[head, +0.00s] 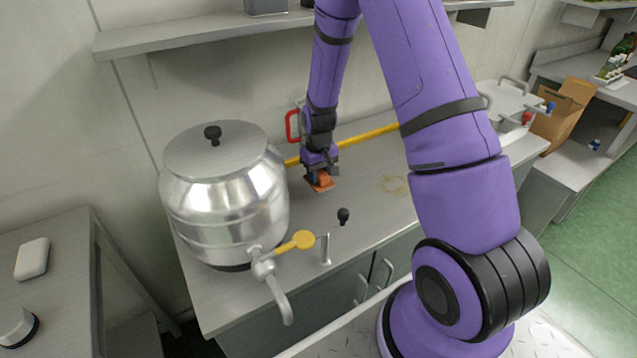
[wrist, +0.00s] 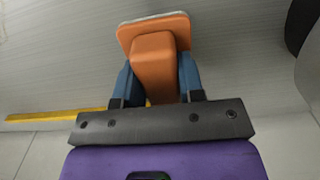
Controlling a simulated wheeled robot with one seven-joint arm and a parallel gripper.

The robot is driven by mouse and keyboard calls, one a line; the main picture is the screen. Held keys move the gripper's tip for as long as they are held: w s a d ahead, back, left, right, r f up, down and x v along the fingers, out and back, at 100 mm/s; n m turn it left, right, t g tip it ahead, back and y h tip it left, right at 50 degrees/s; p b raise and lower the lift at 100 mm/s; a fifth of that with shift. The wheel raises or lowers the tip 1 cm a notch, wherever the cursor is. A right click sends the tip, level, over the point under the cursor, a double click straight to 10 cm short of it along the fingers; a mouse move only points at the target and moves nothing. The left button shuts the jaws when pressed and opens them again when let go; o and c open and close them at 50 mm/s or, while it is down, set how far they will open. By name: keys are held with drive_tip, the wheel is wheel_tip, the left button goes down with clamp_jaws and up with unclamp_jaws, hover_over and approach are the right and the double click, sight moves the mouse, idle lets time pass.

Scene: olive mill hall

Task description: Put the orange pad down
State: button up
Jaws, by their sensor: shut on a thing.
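The orange pad (head: 321,184) is in my gripper (head: 318,174), low at the counter, to the right of the steel drum. In the wrist view the pad (wrist: 154,62) shows an orange block grip on a flat orange plate with a pale edge. The blue fingers of my gripper (wrist: 154,85) are shut on the block from both sides. The pad's plate is close to the grey counter (head: 285,275); I cannot tell whether it touches.
A steel drum (head: 225,195) with a yellow-handled tap (head: 290,243) stands left of my gripper. A yellow bar (head: 368,136) runs along the back, near a red-framed item (head: 292,126). A small black knob (head: 344,215) stands in front. A tan ring stain (head: 394,185) marks bare counter to the right.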

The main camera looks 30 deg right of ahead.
drive_tip(key=shift+w+f, duration=0.1)
drive_tip(key=shift+f, duration=1.65)
drive_tip(key=shift+f, duration=0.2)
drive_tip(key=o, duration=1)
drive_tip(key=shift+c, duration=0.2)
drive_tip(key=shift+r, duration=0.1)
